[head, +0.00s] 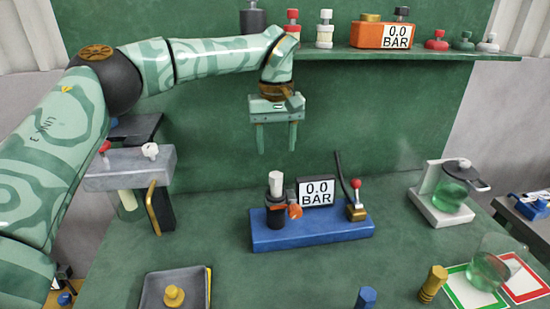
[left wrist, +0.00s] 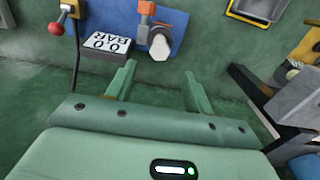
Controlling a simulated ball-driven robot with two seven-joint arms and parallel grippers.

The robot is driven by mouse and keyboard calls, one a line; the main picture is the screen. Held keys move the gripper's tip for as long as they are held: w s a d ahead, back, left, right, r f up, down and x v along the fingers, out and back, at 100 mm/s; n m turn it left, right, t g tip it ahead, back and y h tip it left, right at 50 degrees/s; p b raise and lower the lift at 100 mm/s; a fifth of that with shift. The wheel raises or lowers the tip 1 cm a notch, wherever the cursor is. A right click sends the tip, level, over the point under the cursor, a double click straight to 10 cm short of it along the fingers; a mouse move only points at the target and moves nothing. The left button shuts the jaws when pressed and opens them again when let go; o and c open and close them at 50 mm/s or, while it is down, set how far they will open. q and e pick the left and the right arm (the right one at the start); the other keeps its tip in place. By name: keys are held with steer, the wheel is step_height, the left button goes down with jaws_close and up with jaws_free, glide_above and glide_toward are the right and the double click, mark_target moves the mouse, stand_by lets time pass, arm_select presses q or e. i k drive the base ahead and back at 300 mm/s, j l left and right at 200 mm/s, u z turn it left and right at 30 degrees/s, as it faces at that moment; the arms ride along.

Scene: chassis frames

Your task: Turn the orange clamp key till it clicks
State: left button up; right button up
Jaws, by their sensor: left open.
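The orange clamp key (head: 295,211) sits on the right side of a dark clamp around a white-topped cylinder (head: 275,183). The clamp stands on a blue base (head: 312,236), with a panel reading 0.0 BAR (head: 317,190) behind it. My left gripper (head: 276,150) hangs above and behind this fixture, pointing down, open and empty. In the left wrist view the open fingers (left wrist: 158,70) show below the white cylinder end (left wrist: 160,47) and the orange key (left wrist: 146,8), apart from both. My right gripper is not in view.
A red-knobbed lever (head: 356,195) stands on the base's right end. A green shelf (head: 400,54) with bottles and a gauge runs above. A grey tray (head: 148,290) is at front left, a beaker stand (head: 443,208) at right. Yellow and blue pegs stand in front.

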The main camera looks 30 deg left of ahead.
mark_target(294, 211)
steer(key=k+l, duration=0.5)
steer(key=k, duration=0.2)
steer(key=k+l, duration=0.5)
steer(key=k, duration=0.15)
